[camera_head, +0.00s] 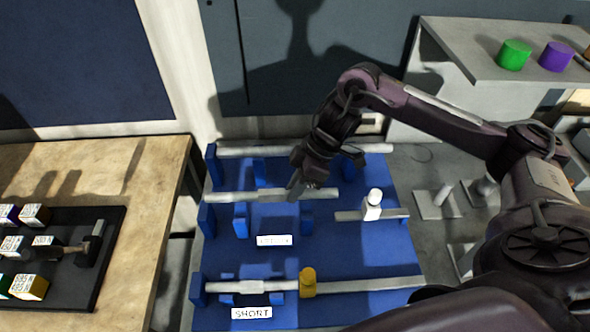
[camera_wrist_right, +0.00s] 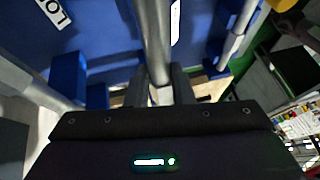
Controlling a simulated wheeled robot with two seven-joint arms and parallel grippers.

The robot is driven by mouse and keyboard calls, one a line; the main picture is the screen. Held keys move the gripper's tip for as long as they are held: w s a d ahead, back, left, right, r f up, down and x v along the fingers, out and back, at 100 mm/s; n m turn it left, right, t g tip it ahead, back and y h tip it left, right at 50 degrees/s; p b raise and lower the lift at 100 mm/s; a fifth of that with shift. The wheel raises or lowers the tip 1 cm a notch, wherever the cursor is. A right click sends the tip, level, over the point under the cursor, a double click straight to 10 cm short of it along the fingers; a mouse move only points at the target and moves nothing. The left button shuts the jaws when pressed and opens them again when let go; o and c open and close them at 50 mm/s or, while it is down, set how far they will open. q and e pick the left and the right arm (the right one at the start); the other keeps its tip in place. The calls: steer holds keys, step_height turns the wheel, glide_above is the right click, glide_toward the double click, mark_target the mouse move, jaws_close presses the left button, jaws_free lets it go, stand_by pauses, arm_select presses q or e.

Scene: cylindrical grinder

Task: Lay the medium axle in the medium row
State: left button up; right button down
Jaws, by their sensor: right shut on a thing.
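The medium axle (camera_head: 250,196), a pale grey rod, is level over the middle row of the blue rack (camera_head: 365,255). My right gripper (camera_head: 303,190) is shut on it near its middle, and in the right wrist view the axle (camera_wrist_right: 156,35) runs between the fingers (camera_wrist_right: 163,85). Blue supports (camera_head: 240,220) stand under the axle; I cannot tell whether it touches them. The middle row's label (camera_head: 275,240) is too blurred to read. My left gripper is not in view.
A long axle (camera_head: 360,148) lies in the back row. A shorter axle (camera_head: 240,287) lies in the front row, by the SHORT label (camera_head: 252,312) and a yellow cylinder (camera_head: 308,283). A wooden table (camera_head: 150,190) is at left.

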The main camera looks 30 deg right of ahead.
step_height(320, 180, down, 6)
steer(key=shift+w+r+p, duration=0.1)
steer(key=shift+r+p, duration=0.1)
steer(key=shift+p, duration=0.2)
steer(key=shift+f, duration=0.25)
steer(key=c, duration=1.3)
jaws_free()
steer(key=shift+o, duration=0.2)
steer(key=b+v, duration=0.1)
steer(key=v, duration=1.1)
steer(key=shift+r+b, duration=0.15)
steer(key=shift+b, duration=0.15)
